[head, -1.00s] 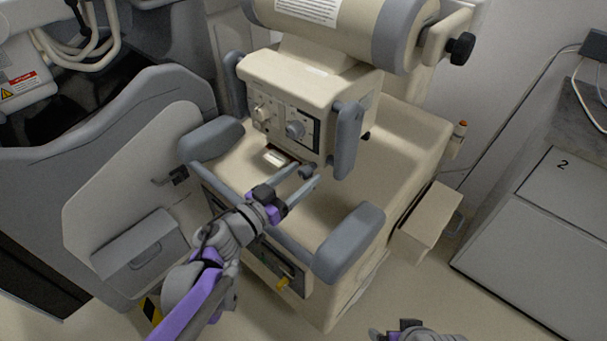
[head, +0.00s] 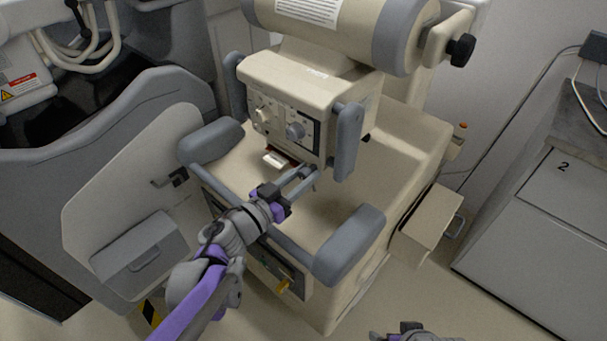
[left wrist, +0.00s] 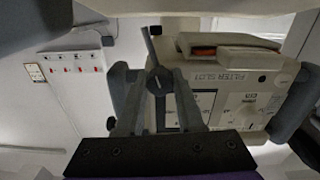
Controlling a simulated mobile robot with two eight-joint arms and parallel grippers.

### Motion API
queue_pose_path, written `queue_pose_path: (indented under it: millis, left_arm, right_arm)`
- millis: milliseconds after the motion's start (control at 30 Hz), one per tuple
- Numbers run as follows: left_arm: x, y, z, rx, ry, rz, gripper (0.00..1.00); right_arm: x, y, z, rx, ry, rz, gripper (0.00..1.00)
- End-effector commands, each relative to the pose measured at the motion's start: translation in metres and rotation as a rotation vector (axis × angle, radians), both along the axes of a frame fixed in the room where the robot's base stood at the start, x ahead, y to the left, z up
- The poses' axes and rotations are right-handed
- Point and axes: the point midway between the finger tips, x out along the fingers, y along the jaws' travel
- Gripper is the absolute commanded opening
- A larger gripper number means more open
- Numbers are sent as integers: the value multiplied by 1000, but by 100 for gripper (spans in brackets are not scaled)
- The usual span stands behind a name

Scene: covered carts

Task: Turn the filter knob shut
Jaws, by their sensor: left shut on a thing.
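The dark round filter knob (left wrist: 158,80) carries a pale pointer line and sits between my left fingertips in the left wrist view. In the head view it is at the lower right of the beige control box (head: 300,80), mostly hidden by the fingers. My left gripper (head: 309,173) is shut on it; its fingers also show in the left wrist view (left wrist: 159,88). A filter slot with a "FILTER SLOT" label (left wrist: 237,78) is beside the knob. My right gripper (head: 411,331) is only partly in view at the bottom edge, and its jaws cannot be made out.
Two other knobs, a beige one (head: 263,114) and a grey one (head: 295,130), are on the box's front panel. A grey handle (head: 349,140) flanks the box on the right. Padded armrests (head: 350,243) border the beige base. Open floor lies at front right.

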Motion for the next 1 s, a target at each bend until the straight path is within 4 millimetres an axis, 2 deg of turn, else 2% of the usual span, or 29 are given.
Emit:
queue_pose_path:
  millis: [367, 1000]
  left_arm:
    - [0, 0, 1, 88, -69, -1, 0]
    - [-1, 0, 1, 543, -424, -1, 0]
  right_arm:
    - [-1, 0, 6, 0, -1, 0, 100]
    - [-4, 0, 28, 0, -7, 0, 100]
